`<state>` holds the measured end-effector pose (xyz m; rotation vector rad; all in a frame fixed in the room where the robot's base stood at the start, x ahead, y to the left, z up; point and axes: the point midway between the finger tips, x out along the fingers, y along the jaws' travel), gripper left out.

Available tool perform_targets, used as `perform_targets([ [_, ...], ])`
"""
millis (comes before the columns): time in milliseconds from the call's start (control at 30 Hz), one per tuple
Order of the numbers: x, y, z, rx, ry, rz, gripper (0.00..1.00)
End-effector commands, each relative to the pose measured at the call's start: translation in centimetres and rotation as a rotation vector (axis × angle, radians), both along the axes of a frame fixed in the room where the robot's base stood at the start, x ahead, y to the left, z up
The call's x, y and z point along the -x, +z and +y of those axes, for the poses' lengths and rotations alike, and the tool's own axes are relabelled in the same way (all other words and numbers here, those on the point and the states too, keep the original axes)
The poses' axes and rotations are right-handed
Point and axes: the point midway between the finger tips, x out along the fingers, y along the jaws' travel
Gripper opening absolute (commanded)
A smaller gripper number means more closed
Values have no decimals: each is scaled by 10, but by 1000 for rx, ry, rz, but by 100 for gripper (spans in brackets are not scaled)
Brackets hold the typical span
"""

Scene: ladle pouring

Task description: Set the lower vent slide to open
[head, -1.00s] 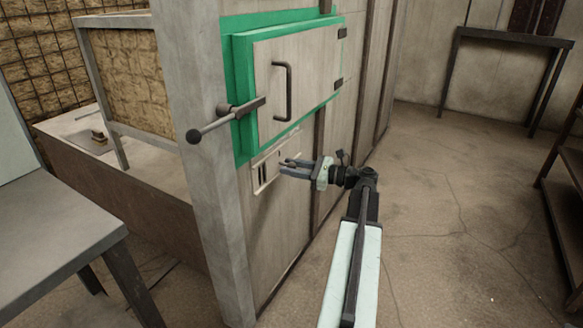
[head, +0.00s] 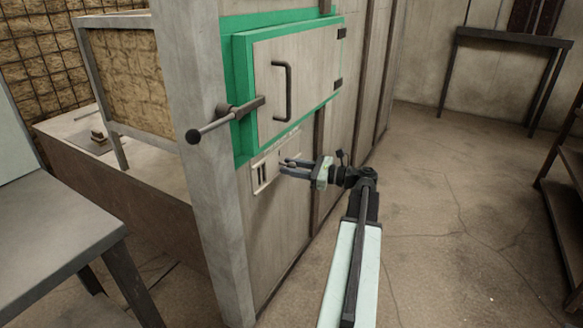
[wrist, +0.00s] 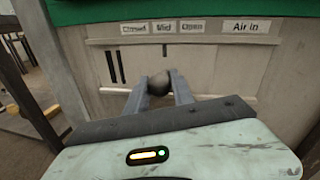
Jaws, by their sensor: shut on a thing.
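The lower vent slide (wrist: 205,65) is a pale plate in a framed recess low on the kiln-like wall, below the green-framed door; its panel also shows in the head view (head: 259,180). A dark round knob (wrist: 158,83) stands out from it. My gripper (head: 287,168) is shut on this knob, one finger on each side. In the wrist view the knob appears roughly below the "Mid" label (wrist: 164,27), between "Closed" (wrist: 134,28) and "Open" (wrist: 192,26). Dark vertical slots (wrist: 116,67) show at the recess's left. The fingers hide part of the slide's lower edge.
The green-framed door (head: 298,80) with its handle and a protruding latch lever (head: 215,127) is just above my gripper. A concrete post (head: 205,170) stands left of the vent. A grey table (head: 50,225) is at lower left.

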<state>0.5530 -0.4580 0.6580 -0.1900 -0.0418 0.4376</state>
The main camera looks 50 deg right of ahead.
Motion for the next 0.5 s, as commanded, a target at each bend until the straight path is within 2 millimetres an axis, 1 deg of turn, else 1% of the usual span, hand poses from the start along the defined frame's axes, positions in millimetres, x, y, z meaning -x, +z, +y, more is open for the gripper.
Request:
perform_targets([
  [200, -9, 0, -34, 0, -2, 0, 0],
  [267, -11, 0, -41, 0, -2, 0, 0],
  [500, -11, 1, -44, -1, -9, -2, 0],
])
